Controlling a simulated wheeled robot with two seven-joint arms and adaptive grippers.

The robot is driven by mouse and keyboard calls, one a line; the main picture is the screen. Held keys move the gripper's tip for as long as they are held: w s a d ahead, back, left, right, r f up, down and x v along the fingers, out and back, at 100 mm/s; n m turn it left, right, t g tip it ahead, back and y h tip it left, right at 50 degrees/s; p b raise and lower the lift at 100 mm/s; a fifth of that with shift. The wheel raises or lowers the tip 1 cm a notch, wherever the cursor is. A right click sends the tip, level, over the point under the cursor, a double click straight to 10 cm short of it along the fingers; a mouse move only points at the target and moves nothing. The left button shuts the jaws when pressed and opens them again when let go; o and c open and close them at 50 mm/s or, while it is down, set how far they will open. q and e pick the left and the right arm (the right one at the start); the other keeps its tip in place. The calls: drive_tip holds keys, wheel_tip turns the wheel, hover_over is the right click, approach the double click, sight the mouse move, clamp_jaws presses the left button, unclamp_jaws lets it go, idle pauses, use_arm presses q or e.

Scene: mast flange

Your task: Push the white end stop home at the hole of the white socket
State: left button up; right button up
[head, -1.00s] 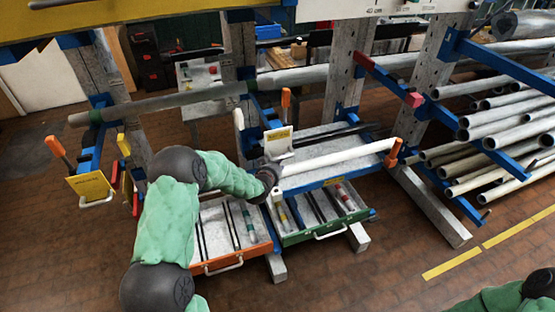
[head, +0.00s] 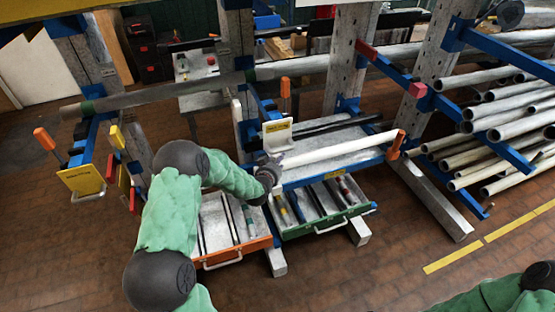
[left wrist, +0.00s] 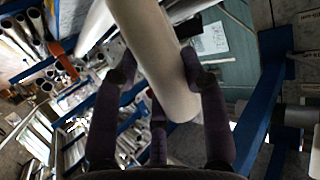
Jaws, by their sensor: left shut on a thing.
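In the head view my left gripper (head: 270,169) is at the left end of a long white bar (head: 340,148), which lies slightly tilted over the rack's lower shelf. In the left wrist view the dark fingers of my left gripper (left wrist: 165,95) are closed around a white round piece (left wrist: 155,50); its blunt end lies between them. I take this piece for the white end stop, but the views do not settle whether it is part of the long bar. I cannot make out the white socket or its hole. My right gripper is out of view; only my right arm shows at lower right.
An orange-fronted drawer (head: 232,253) and a green-fronted drawer (head: 325,229) stand open below the shelf. A white plate (head: 278,134) stands behind the gripper. An orange-red handle (head: 396,145) is at the bar's right end. Stacked pipes (head: 500,150) fill the right.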

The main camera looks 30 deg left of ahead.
use_arm(q)
drive_tip(key=shift+s+d, duration=0.1)
drive_tip(key=shift+s, duration=0.1)
idle(0.7)
drive_tip(key=shift+b, duration=0.85)
idle(1.1)
drive_tip(key=shift+f+b, duration=2.6)
drive_tip(key=shift+f, duration=0.35)
drive_tip(key=o, duration=1.3)
drive_tip(key=shift+s, duration=0.1)
drive_tip(key=shift+v, duration=5.85)
drive_tip(key=shift+f, duration=0.1)
